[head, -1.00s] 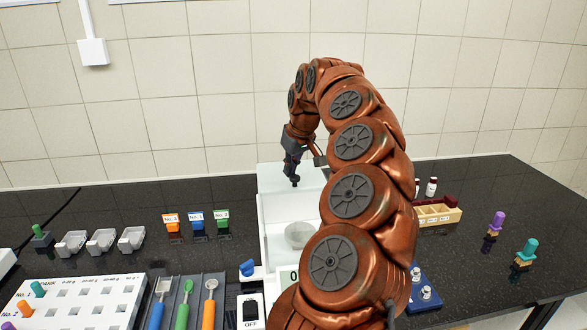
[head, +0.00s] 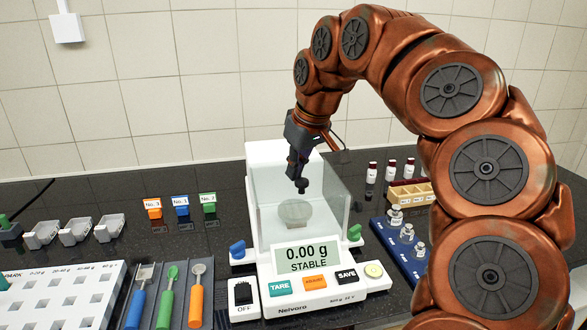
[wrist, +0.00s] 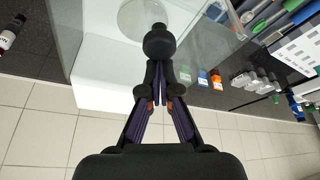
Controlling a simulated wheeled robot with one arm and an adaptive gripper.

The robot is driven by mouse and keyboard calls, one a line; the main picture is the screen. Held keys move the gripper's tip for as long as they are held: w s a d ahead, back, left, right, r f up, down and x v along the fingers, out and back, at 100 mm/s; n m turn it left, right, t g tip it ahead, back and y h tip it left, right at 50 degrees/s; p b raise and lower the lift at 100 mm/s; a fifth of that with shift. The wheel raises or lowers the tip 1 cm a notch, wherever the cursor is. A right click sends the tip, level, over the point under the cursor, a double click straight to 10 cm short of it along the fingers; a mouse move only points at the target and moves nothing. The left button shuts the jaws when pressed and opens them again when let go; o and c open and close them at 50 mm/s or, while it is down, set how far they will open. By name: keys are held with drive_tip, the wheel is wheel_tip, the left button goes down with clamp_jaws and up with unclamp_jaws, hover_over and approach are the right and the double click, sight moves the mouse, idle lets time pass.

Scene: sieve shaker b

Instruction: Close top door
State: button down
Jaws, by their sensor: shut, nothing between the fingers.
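The balance (head: 334,283) stands on the black bench, with a glass-walled weighing chamber (head: 335,190) and a white back (head: 272,153). A round pan (head: 295,212) shows inside the chamber and also in the wrist view (wrist: 140,16). My gripper (head: 299,178) points down over the chamber's top, with its fingers (wrist: 158,88) shut. A dark round knob-like part (wrist: 158,40) shows at the fingertips; I cannot tell whether it belongs to the top door or whether the fingers touch it. The top door's clear panel and edges cannot be made out clearly.
A blue side knob (head: 237,249) and a green one (head: 354,233) flank the chamber. Small bottles (head: 407,233) on a blue tray and a wooden rack (head: 410,193) stand right. Spatulas (head: 167,295) and a white holed rack (head: 55,300) lie left. The wall is behind.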

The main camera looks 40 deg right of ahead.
drive_tip(key=shift+s+a, duration=0.15)
drive_tip(key=shift+s, duration=0.15)
idle(0.4)
drive_tip(key=shift+v, duration=3.8)
drive_tip(key=shift+w, duration=0.1)
drive_tip(key=s+a+f+n+g+p, duration=0.15)
drive_tip(key=a+f, duration=0.25)
drive_tip(key=a, duration=0.4)
drive_tip(key=s+a+f+n+g+p, duration=0.15)
drive_tip(key=a+f, duration=0.25)
drive_tip(key=a, duration=0.5)
drive_tip(key=s+a+f+m+g+p, duration=0.2)
drive_tip(key=s+a+f, duration=0.4)
drive_tip(key=s+f, duration=0.8)
drive_tip(key=shift+s+a+g+p, duration=0.25)
drive_tip(key=shift+g+p, duration=0.15)
drive_tip(key=shift+p, duration=0.45)
